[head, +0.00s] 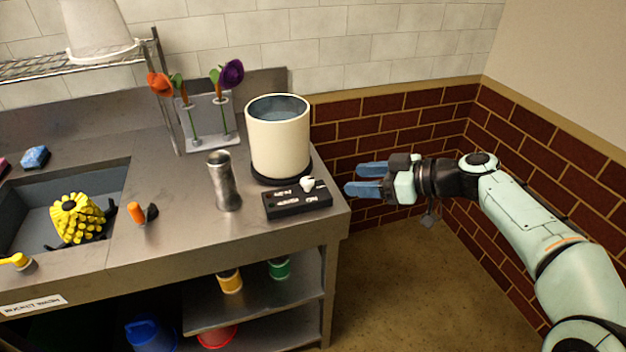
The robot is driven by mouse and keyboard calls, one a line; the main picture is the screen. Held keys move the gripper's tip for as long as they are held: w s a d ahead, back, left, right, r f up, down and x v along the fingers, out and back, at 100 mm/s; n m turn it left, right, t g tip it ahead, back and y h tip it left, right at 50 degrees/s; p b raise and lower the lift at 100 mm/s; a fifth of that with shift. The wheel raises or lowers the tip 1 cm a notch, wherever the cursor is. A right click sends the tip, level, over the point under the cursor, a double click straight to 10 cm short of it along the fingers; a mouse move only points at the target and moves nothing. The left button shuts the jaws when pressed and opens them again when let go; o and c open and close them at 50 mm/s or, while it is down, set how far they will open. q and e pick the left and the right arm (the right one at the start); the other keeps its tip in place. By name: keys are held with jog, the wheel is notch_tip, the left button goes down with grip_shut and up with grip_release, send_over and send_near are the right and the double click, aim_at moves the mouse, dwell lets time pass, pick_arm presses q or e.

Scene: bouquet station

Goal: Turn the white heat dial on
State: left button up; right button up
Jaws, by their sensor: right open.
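The white heat dial (308,184) sits on top of a black control box (291,204) near the right front corner of the steel counter. A cream pot (279,140) with liquid in it stands on a black base right behind the box. My right gripper (362,179) comes in from the right, just past the counter's right edge. Its blue fingers are apart and empty, pointing left toward the dial, with a gap between them and it. My left gripper is not in view.
A metal cylinder (223,181) stands left of the box. A rack with flowers (210,125) is behind it. An orange-handled tool (137,212) lies near the sink (32,219), which holds a yellow object (77,218). Free space lies right of the counter, before the brick wall.

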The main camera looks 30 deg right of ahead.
aim_at(311, 181)
jog(key=x, duration=1.1)
jog(key=shift+w+f, duration=0.15)
jog(key=shift+w, duration=0.05)
jog(key=c, duration=1)
